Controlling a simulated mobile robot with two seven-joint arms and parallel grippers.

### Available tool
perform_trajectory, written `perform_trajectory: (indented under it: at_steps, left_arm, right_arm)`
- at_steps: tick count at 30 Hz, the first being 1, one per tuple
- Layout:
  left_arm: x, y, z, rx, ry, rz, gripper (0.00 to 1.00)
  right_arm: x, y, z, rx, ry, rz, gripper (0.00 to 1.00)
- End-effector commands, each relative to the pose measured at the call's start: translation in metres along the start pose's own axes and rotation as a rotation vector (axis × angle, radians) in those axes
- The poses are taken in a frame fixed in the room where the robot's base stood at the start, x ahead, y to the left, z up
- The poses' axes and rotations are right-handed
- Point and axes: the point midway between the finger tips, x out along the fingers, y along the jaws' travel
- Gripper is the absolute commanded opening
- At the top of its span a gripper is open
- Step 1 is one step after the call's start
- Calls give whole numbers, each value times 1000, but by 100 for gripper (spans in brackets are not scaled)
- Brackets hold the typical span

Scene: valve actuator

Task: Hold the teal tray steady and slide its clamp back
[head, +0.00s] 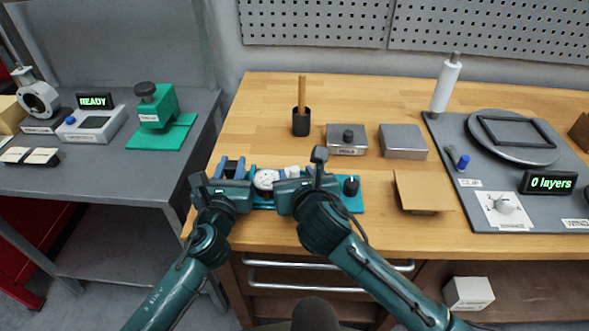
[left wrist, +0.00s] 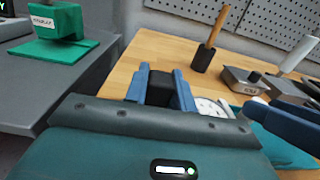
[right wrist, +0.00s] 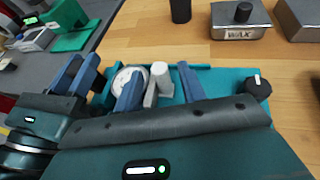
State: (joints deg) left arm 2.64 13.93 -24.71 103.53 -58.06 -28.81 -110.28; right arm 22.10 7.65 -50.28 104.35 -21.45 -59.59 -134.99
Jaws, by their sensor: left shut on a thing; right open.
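The teal tray (head: 357,204) lies near the bench's front edge, partly hidden by my arms; its right part shows in the right wrist view (right wrist: 228,73). It carries a white dial gauge (head: 265,179), a whitish clamp-like piece (right wrist: 160,78) and a black knob (right wrist: 257,87). My left gripper (left wrist: 161,88) is at the tray's left end, its blue fingers shut on a black block (left wrist: 160,92). My right gripper (right wrist: 160,70) is open, one finger on each side of the whitish piece. Contact cannot be told. The dial is partly hidden behind its left finger.
Behind the tray stand a black cup with a wooden stick (head: 301,122), a WAX box (head: 347,139) and a grey metal box (head: 403,141). A cardboard piece (head: 423,190) lies to the right. The grey side table (head: 165,170) is left. Clear wood lies behind the cup.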

Motion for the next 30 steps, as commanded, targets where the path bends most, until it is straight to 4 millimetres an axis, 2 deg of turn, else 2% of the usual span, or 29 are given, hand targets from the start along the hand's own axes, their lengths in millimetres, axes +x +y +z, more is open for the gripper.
perform_trajectory:
  at_steps: [1, 6, 18, 30]
  left_arm:
    - [-1, 0, -6, -1, 12, 0, 0]
    - [-1, 0, -6, -1, 13, 0, 0]
    - [-1, 0, -6, -1, 13, 0, 0]
    - [-1, 0, -6, -1, 13, 0, 0]
  right_arm:
    - [8, 0, -1, 0, 2, 0, 40]
    - [26, 0, 0, 0, 1, 0, 40]
    - [31, 0, 0, 1, 0, 1, 40]
    - [31, 0, -1, 1, 0, 1, 7]
